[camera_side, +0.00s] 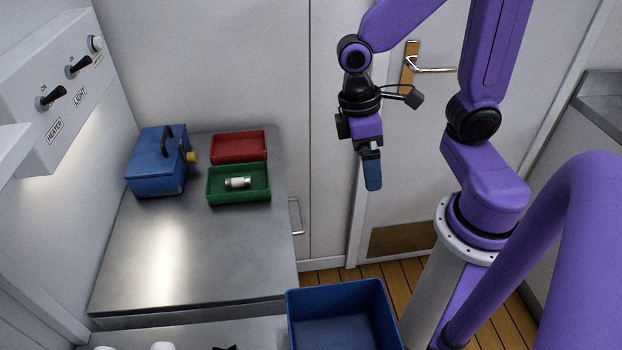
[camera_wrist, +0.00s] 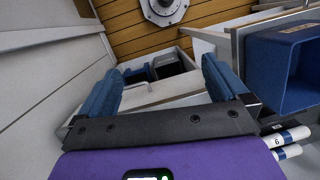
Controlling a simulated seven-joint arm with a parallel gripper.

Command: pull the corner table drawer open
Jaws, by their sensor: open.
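The corner table (camera_side: 165,250) has a grey metal top and stands against the back wall. A pale loop handle (camera_side: 296,216) shows at its right edge; most of the front below is hidden from the side view. My gripper (camera_side: 372,172) hangs fingers down, right of the table edge and apart from the handle. In the wrist view my gripper (camera_wrist: 160,88) is open, its two blue fingers apart with nothing between their tips. Beyond them is a pale open-topped compartment (camera_wrist: 150,94) with blue and dark things inside. I cannot tell surely whether it is the drawer.
Wooden floor (camera_side: 405,245) lies right.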

